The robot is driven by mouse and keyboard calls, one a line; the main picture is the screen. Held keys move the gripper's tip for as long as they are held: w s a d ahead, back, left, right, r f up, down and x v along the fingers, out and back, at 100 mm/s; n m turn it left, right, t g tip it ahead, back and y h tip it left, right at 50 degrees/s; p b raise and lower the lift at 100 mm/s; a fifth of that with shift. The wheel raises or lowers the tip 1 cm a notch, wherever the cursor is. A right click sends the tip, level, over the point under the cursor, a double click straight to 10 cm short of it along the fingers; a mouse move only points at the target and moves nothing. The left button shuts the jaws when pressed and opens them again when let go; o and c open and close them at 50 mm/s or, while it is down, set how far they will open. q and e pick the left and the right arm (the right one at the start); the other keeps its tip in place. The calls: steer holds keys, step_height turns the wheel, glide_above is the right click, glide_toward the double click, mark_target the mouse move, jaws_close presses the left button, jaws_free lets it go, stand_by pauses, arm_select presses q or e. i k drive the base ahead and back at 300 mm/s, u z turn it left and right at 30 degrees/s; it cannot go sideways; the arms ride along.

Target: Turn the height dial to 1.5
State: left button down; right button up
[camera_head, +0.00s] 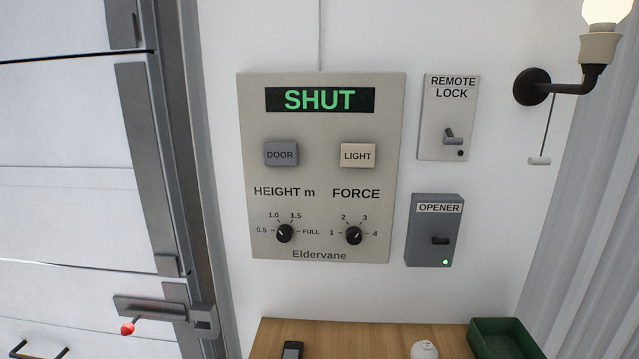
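The height dial (285,233) is a small round black knob at the lower left of the beige Eldervane control panel (320,215). Marks 0.5, 1.0, 1.5 and FULL run around it, with 1.5 at its upper right. A small pale pointer line shows on the knob, but it is too small to read its setting surely. The similar force dial (354,236) sits to its right, marked 1 to 4. The panel's display (320,100) reads SHUT in green. Neither of my grippers is in view, and nothing touches the dial.
DOOR (281,154) and LIGHT (358,156) buttons sit above the dials. A remote lock switch (449,136) and opener box (435,240) with a green light are to the right. Below is a wooden surface (350,335) with a green bin (500,338). A lamp (597,45) juts out upper right.

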mark_target(285, 234)
steer(key=u, duration=0.5)
steer(key=k, duration=0.6)
steer(key=z, duration=1.25)
steer(key=i, duration=0.5)
